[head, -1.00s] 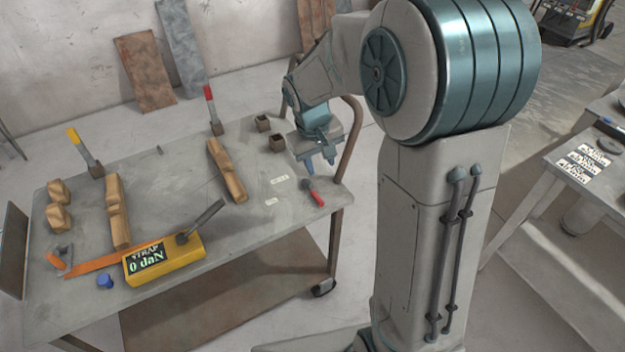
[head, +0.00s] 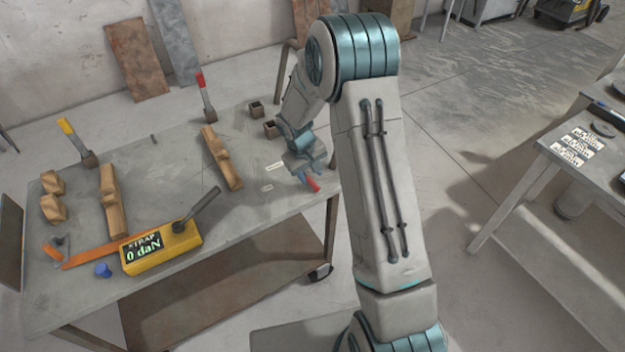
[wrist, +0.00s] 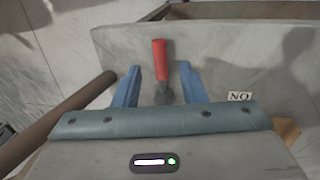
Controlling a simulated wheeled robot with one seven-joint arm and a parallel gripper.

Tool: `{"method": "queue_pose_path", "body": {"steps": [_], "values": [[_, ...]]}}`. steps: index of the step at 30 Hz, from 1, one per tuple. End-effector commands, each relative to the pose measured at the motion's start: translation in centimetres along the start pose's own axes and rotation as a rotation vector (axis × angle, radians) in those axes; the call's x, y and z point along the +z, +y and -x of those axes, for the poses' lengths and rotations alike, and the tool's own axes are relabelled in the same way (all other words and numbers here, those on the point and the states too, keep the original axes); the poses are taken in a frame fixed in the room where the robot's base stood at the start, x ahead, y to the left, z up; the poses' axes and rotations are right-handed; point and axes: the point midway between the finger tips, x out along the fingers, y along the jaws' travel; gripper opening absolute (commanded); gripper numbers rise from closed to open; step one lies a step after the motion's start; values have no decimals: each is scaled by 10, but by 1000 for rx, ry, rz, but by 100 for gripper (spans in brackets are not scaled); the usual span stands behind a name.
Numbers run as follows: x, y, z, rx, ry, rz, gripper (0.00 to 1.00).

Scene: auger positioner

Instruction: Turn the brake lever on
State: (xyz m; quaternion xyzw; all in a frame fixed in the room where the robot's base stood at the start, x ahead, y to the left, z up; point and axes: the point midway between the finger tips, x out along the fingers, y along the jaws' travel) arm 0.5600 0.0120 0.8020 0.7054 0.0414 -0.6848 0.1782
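The brake lever has a red handle (wrist: 159,52) and a dark shank (wrist: 164,94). In the head view its red handle (head: 313,184) shows at the right end of the grey table, partly hidden by my gripper. My gripper (wrist: 160,76) is open in the wrist view, with one blue finger on each side of the lever and gaps between them and it. In the head view my gripper (head: 307,176) is low over the table, at the lever. A white "ON" label (wrist: 239,96) lies to the right of the lever in the wrist view, upside down.
A brown rail (wrist: 65,125) runs close to my gripper at left in the wrist view.

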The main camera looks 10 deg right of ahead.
Motion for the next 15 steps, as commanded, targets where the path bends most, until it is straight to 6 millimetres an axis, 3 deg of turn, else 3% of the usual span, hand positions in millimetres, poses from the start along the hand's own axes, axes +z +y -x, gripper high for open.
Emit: {"method": "queue_pose_path", "body": {"steps": [6,15], "values": [[0,0,-31,0,-2,1,38],[0,0,-42,0,1,1,38]]}}
